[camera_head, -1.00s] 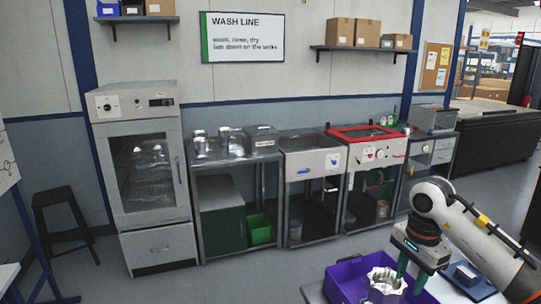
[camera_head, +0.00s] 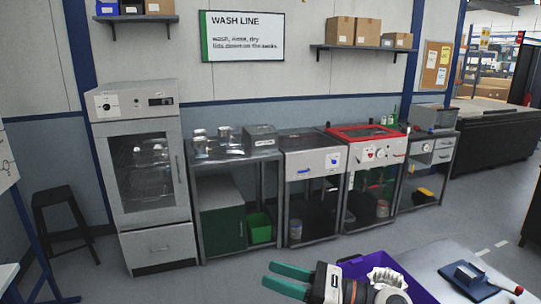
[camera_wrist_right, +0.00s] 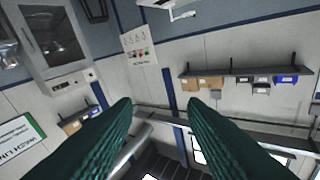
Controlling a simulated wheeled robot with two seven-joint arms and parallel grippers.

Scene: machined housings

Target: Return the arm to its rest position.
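My right gripper (camera_head: 267,275) is low at the bottom centre of the head view, with its green fingers pointing left. The fingers are apart with nothing between them. They also show in the right wrist view (camera_wrist_right: 158,105), parted and empty against the wall. A silver machined housing (camera_head: 388,276) is in the purple bin (camera_head: 418,289), to the right of the fingers and behind my wrist. My wrist hides part of the bin and the housing's lower edge. My left gripper is not in view.
The bin stands on a pale table (camera_head: 430,262), with a blue board (camera_head: 470,282) to its right. The grey oven (camera_head: 150,175), wash sinks (camera_head: 315,160) and red-rimmed unit (camera_head: 370,133) stand along the wall. The floor between them and the table is clear.

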